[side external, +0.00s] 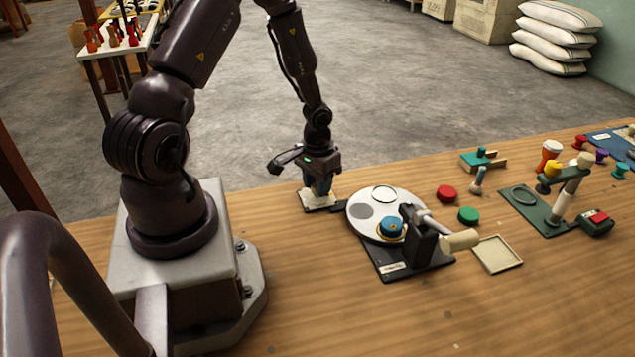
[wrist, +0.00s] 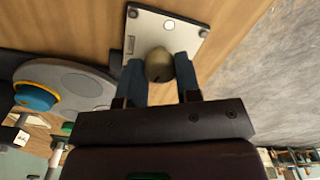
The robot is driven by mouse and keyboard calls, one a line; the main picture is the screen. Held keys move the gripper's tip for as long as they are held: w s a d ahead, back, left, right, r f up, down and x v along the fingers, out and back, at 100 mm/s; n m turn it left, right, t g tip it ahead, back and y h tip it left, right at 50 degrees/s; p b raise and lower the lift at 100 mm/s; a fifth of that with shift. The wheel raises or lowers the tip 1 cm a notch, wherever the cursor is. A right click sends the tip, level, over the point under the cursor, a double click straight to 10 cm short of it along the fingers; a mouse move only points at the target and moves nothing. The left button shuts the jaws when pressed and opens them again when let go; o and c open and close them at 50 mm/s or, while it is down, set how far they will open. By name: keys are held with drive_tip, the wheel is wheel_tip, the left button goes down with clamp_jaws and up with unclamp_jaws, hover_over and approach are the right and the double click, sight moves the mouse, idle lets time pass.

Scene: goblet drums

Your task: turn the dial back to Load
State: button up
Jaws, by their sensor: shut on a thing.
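The dial (wrist: 158,66) is a rounded beige knob on a pale plate (wrist: 183,36), which also shows in the side view (side external: 318,205). My gripper (wrist: 161,76) points down over the plate, its two blue fingers on either side of the knob, shut on it. In the side view my gripper (side external: 320,190) hides the knob. The plate has a white round mark beyond the knob. I cannot read a Load label or tell where the dial points. Beside the plate is a white round turntable (side external: 368,231) carrying a blue and yellow piece (side external: 391,229).
A black press with a wooden-ended lever (side external: 459,240) stands at the turntable. Right of it are a cream tray (side external: 497,254), a red disc (side external: 447,193), a green disc (side external: 468,215) and a green stand (side external: 540,212).

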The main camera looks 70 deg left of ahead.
drive_tip(key=m, duration=1.3)
drive_tip(key=shift+m, duration=0.4)
idle(0.4)
drive_tip(key=o, duration=0.9)
drive_tip(key=shift+r, duration=0.1)
wheel_tip(320, 180, up, 13)
drive_tip(key=shift+f, duration=0.1)
